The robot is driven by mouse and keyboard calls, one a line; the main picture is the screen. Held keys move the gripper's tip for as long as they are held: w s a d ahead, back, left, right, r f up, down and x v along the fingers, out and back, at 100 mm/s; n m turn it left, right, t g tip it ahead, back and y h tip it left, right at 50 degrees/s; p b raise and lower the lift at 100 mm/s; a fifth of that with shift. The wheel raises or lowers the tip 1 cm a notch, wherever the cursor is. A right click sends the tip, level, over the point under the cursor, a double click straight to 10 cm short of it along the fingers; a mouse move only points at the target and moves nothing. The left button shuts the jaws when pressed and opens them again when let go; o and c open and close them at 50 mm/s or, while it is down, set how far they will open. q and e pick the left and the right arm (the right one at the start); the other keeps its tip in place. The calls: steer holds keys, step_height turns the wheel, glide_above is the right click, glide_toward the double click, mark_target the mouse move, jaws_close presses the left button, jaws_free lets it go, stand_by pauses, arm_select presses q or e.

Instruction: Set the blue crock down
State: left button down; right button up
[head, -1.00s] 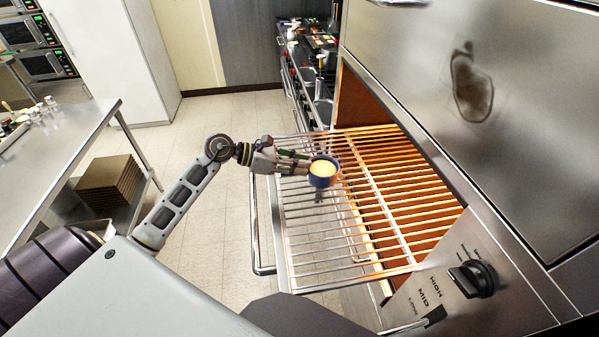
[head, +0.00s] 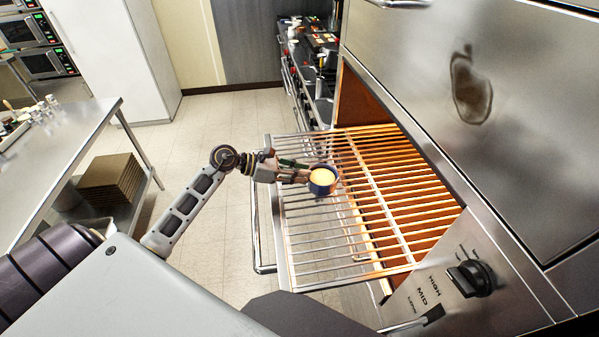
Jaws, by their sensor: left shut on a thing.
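The blue crock (head: 322,189) is a small round cup with a pale yellow filling, upright near the left part of the wire rack. My left gripper (head: 306,178) comes in from the left and is shut on the crock's near-left side. The crock shows over the bars of the pulled-out rack (head: 315,238); I cannot tell whether its base touches them. My right gripper is not in view.
The rack runs right into a glowing orange broiler opening (head: 400,170). A control knob (head: 471,279) sits on the steel front at lower right. A steel table (head: 70,150) stands at left, with clear tiled floor between.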

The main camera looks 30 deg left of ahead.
arm_select(q)
steer(key=c, duration=1.4)
jaws_free()
steer(key=shift+o, duration=0.2)
steer(key=shift+s+a, duration=0.1)
steer(key=shift+b+v, duration=0.3)
steer(key=shift+v, duration=0.6)
steer(key=b+v, duration=0.2)
steer(key=v, duration=0.8)
steer(key=shift+r, duration=0.1)
